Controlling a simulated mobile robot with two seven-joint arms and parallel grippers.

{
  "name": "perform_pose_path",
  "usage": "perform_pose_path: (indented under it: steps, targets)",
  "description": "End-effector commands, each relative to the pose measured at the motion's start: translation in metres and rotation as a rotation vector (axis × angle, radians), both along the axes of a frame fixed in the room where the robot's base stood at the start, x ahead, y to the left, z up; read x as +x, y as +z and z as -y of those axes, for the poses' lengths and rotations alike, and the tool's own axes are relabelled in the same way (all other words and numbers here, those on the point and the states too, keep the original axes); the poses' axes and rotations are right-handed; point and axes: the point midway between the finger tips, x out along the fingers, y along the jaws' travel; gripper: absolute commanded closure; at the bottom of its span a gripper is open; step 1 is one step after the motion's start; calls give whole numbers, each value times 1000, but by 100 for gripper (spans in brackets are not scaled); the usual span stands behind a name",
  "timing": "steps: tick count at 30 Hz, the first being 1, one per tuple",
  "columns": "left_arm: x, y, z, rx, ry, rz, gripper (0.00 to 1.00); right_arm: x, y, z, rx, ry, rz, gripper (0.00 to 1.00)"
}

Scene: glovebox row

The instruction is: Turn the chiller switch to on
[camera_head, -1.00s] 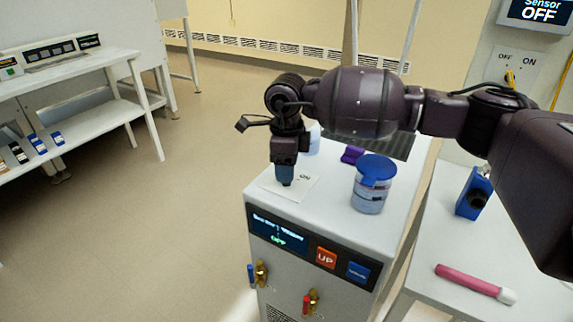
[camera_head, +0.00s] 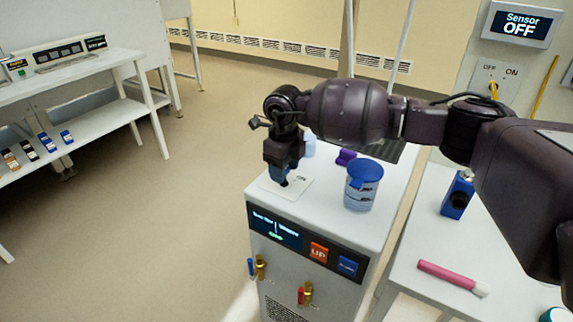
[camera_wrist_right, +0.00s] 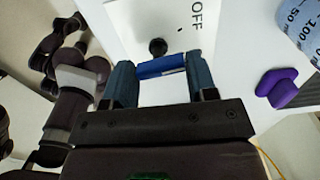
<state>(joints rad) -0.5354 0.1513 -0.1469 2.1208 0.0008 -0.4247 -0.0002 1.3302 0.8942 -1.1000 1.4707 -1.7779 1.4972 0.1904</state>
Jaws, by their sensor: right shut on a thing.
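The chiller (camera_head: 330,270) is a white cabinet with a dark front display (camera_head: 276,228); its green line is too small to read. On its top is a white switch plate (camera_head: 293,192) with an ON label; OFF shows in the wrist view. My right gripper (camera_head: 281,174) is over this plate. In the right wrist view, my right gripper (camera_wrist_right: 162,82) is shut on a blue bar (camera_wrist_right: 162,66), apparently the switch lever. A black round piece (camera_wrist_right: 157,46) shows just beyond it on the plate.
A blue-lidded jar (camera_head: 361,190) and a purple object (camera_head: 346,157) stand on the chiller top, right of my gripper. A side table at right holds a blue block (camera_head: 457,196) and a pink marker-like stick (camera_head: 448,276). A wall OFF/ON switch (camera_head: 493,88) is at upper right.

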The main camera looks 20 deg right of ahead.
Motion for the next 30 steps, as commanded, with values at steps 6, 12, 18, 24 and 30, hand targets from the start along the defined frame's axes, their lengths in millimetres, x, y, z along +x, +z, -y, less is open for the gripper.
perform_pose_path:
  steps: [6,12,18,24,30]
  targets:
    - [-5,4,1,-5,10,-5,100,0,3,0,0,-82,3,72]
    - [-3,6,1,-5,9,0,100,0,1,0,0,-108,1,72]
    - [-2,7,0,-2,5,2,100,0,0,0,0,-111,0,72]
    - [-2,7,-1,3,0,3,100,0,0,0,0,-110,0,39]
    - [-1,7,-2,6,-4,3,100,0,0,0,0,-110,0,23]
